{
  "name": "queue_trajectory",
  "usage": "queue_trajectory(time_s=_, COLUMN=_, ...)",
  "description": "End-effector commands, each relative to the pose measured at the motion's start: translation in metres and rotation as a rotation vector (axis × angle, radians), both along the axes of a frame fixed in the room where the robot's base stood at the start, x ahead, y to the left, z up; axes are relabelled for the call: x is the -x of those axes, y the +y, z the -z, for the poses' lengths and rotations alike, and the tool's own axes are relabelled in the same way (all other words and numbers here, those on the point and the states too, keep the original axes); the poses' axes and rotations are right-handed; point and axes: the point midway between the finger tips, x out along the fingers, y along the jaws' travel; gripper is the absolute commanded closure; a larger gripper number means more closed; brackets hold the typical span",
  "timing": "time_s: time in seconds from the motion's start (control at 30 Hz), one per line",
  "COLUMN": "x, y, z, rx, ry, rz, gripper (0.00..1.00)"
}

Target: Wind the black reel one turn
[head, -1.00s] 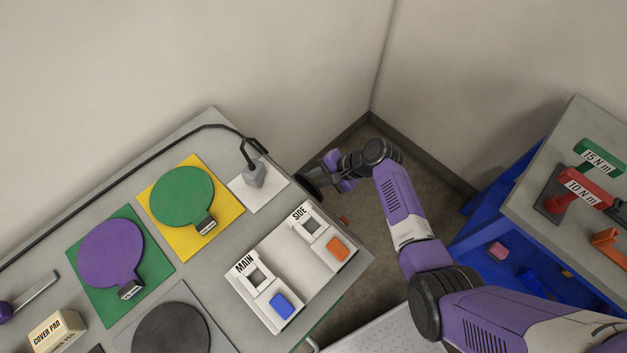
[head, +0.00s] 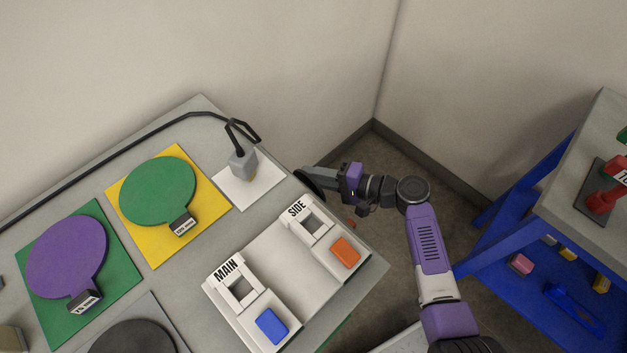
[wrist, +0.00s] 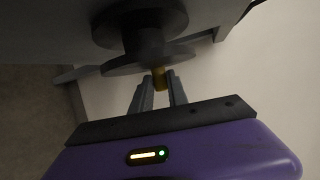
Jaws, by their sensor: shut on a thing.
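The black reel (head: 309,182) is mounted at the right edge of the cart, beside the SIDE switch box, and mostly shows as a dark disc. In the wrist view the reel (wrist: 145,42) has two round flanges, with a yellow-brown handle (wrist: 159,77) sticking out towards me. My gripper (wrist: 160,88) has its fingers on both sides of this handle and is shut on it. In the head view my gripper (head: 334,179) reaches the reel from the right; its fingertips are hard to make out there.
The cart top holds a white switch unit (head: 272,262) with blue and orange buttons, a grey plug (head: 243,163) on a white pad, and green (head: 158,190) and purple (head: 67,256) paddles. A blue-framed bench (head: 520,265) stands at right. Walls close off the back.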

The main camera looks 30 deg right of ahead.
Motion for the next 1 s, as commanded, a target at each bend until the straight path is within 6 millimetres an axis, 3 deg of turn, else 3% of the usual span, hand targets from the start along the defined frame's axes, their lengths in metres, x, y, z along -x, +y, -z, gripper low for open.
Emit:
queue_trajectory(time_s=0.57, x=0.0001, y=0.0009, z=-0.0007, rx=-0.008, ry=-0.022, rz=-0.002, gripper=1.0)
queue_trajectory(time_s=0.6, x=0.0, y=0.0009, z=-0.0007, rx=-0.008, ry=-0.022, rz=-0.002, gripper=0.72)
queue_trajectory(time_s=0.67, x=0.0, y=0.0009, z=-0.0007, rx=-0.008, ry=-0.022, rz=-0.002, gripper=0.61)
queue_trajectory(time_s=1.0, x=0.0007, y=-0.0004, z=-0.0007, rx=-0.007, ry=-0.023, rz=0.0, gripper=0.58)
